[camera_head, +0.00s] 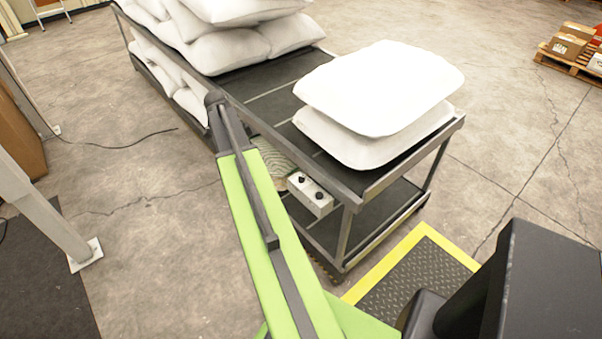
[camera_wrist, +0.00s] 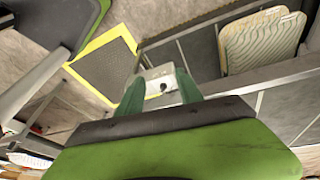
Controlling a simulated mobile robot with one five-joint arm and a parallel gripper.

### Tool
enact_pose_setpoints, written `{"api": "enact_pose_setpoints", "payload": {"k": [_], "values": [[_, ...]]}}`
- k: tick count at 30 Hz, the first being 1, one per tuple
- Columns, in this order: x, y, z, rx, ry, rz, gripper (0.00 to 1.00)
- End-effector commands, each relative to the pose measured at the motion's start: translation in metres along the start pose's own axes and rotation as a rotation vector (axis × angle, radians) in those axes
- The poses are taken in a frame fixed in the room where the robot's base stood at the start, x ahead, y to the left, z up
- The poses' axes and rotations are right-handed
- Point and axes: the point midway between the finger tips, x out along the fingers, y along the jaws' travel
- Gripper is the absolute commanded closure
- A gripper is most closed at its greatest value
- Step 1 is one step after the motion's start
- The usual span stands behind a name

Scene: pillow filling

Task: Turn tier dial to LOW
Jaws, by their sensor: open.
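A pale control box (camera_head: 310,194) with two black dials is fixed to the near side of the cart, by its front corner. The upper dial (camera_head: 298,178) and lower dial (camera_head: 319,195) show in the head view; their markings are too small to read. In the wrist view, the box (camera_wrist: 158,73) lies beyond my gripper (camera_wrist: 158,84), with a dark dial (camera_wrist: 163,87) showing between the two green fingers. The fingers are apart and empty; I cannot tell their distance from the dial. My gripper is hidden in the head view.
The cart (camera_head: 353,205) holds stacked white pillows (camera_head: 385,88) on top. A white post (camera_head: 45,215) stands at left.

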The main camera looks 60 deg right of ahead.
Motion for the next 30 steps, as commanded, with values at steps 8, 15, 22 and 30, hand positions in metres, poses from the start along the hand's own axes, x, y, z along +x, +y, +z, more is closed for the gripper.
{"api": "enact_pose_setpoints", "payload": {"k": [8,15,22,30], "values": [[0.026,0.003,-0.117,0.488,0.063,0.066,0.57],[0.037,0.004,-0.116,0.491,0.063,0.065,0.57],[0.076,0.006,-0.115,0.49,0.063,0.065,0.57],[0.136,0.011,-0.117,0.49,0.062,0.066,0.57]]}}
